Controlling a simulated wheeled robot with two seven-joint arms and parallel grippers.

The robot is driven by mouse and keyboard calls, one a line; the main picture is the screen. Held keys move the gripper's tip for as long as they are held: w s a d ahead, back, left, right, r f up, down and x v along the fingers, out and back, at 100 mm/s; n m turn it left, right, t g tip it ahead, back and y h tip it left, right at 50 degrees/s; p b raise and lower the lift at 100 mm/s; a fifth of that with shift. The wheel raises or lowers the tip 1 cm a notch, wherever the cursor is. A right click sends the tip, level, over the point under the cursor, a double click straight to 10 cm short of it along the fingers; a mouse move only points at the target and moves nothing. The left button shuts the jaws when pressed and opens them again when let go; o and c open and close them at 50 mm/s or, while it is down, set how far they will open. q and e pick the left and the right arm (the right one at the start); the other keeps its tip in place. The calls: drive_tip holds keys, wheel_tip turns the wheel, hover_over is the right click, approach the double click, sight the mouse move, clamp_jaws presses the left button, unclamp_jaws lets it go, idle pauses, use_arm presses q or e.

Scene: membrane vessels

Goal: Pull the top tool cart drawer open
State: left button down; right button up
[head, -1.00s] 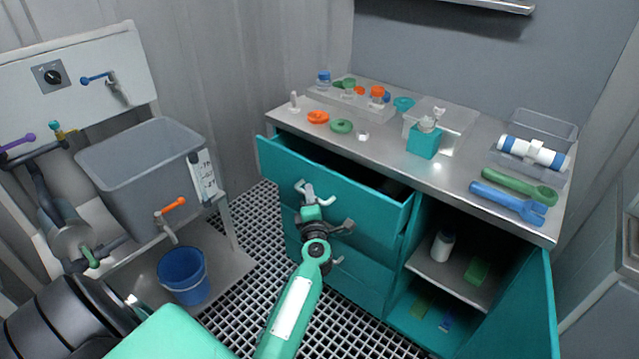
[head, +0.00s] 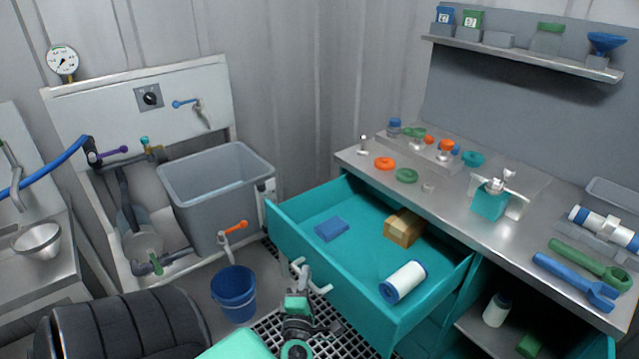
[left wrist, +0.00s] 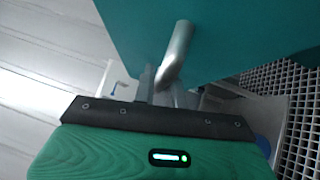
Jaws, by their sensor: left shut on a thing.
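The top drawer (head: 352,308) of the teal tool cart stands far out, and its inside shows. In it lie a blue folded cloth or pad (head: 332,229), a brown box (head: 404,228) and a white roll with blue ends (head: 403,282). My left gripper (head: 299,275) is at the drawer front, shut on the drawer's metal handle (head: 318,287). In the left wrist view the handle bar (left wrist: 176,55) runs from the teal front down to the fingers. The fingertips are partly hidden there. My right gripper is not in view.
The metal cart top (head: 445,189) holds fittings, a teal block (head: 490,202) and two wrenches (head: 575,279). A blue bucket (head: 234,294) and a grey tank (head: 215,190) stand left of the drawer. Grated floor shows between the bucket and drawer.

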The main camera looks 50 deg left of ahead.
use_arm(q)
drive_tip(key=shift+s, duration=0.55)
drive_tip(key=c, duration=1.5)
unclamp_jaws()
drive_tip(key=shift+o, duration=0.2)
drive_tip(key=shift+s, duration=0.1)
